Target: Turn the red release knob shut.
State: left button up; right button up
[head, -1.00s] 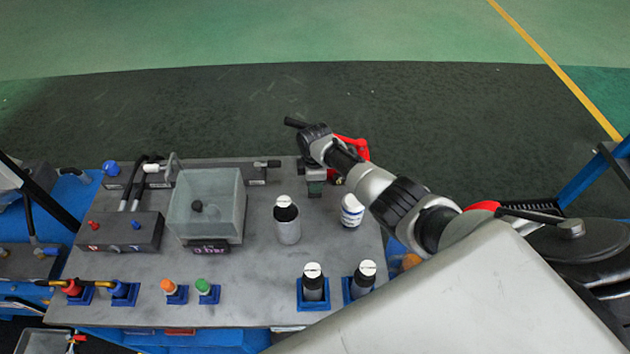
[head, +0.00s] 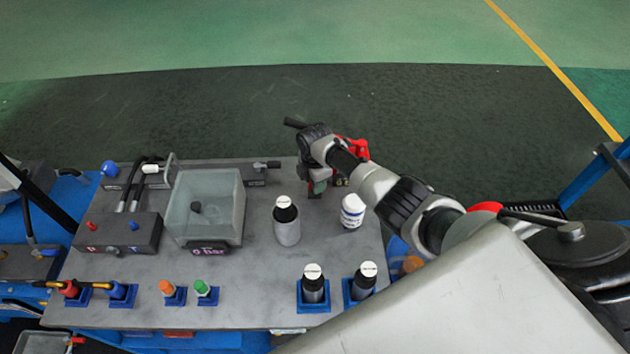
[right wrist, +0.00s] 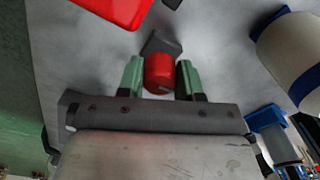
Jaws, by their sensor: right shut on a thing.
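The red release knob (right wrist: 159,73) shows in the right wrist view between the two green fingers of my right gripper (right wrist: 160,78). The fingers are shut on it, one on each side. A dark grey block (right wrist: 161,44) lies just beyond the knob. In the head view my right gripper (head: 317,186) points down at the back right of the grey bench top; the wrist above it mostly hides the knob there. My left gripper is not in view.
A white bottle (head: 352,211) stands close to the right of my gripper. A clear tank (head: 206,207) and a dark valve block (head: 118,233) are farther left. Two bottles in blue holders (head: 313,296) stand at the front.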

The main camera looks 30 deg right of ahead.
jog(key=o, duration=0.9)
jog(key=shift+r, duration=0.1)
notch_tip(320, 180, up, 11)
jog(key=shift+f, duration=0.15)
